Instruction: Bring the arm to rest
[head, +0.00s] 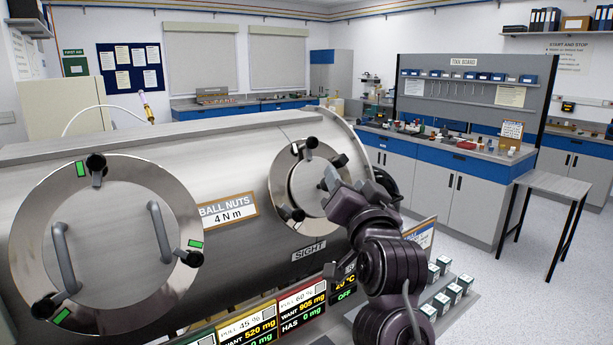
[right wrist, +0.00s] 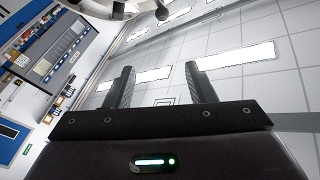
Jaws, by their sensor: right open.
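My right arm, dark and jointed, rises from the lower right of the head view in front of the steel chamber (head: 240,150). Its gripper (head: 348,182) is in front of the right part of the chamber, near the small round sight port (head: 300,185), and covers part of that port's right side. In the right wrist view the gripper (right wrist: 160,78) has its two fingers wide apart with nothing between them. Behind them are the ceiling and its lights. My left gripper is not in view.
A large round door (head: 105,245) with two grey handles and black ball nuts is at the left of the chamber. Several small white-and-green boxes (head: 440,282) stand at lower right. A small side table (head: 555,185) and blue-fronted benches stand behind, with open floor between.

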